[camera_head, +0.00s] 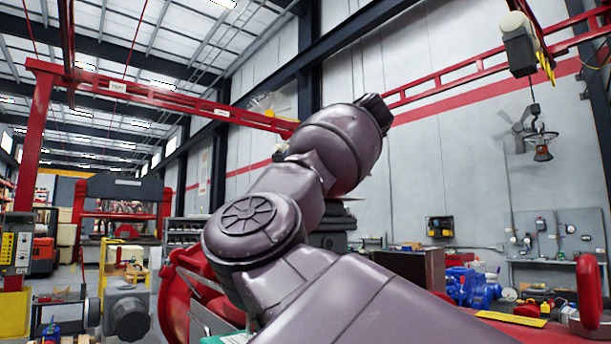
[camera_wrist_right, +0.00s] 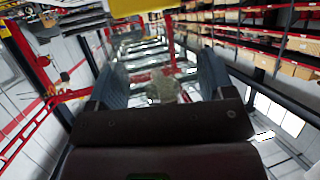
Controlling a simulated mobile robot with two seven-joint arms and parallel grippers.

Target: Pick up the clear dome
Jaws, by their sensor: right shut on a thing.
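A pale, see-through shape, the clear dome (camera_wrist_right: 163,90), shows between the two fingers of my right gripper (camera_wrist_right: 162,76) in the right wrist view. The fingers are apart with the dome between them, shut on it. Its outline is faint against the busy background. In the head view my right arm rises across the middle, and its gripper is not clearly visible. A small clear and yellowish thing shows beyond the arm, high against the wall; I cannot tell whether it is the dome. My left gripper is in neither view.
A red gantry beam (camera_head: 165,100) crosses behind my arm. A hoist (camera_head: 521,45) with a hook hangs at upper right. A red-handled part (camera_head: 588,292) and blue parts (camera_head: 470,288) are at lower right. Shelves with boxes (camera_wrist_right: 285,62) show in the wrist view.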

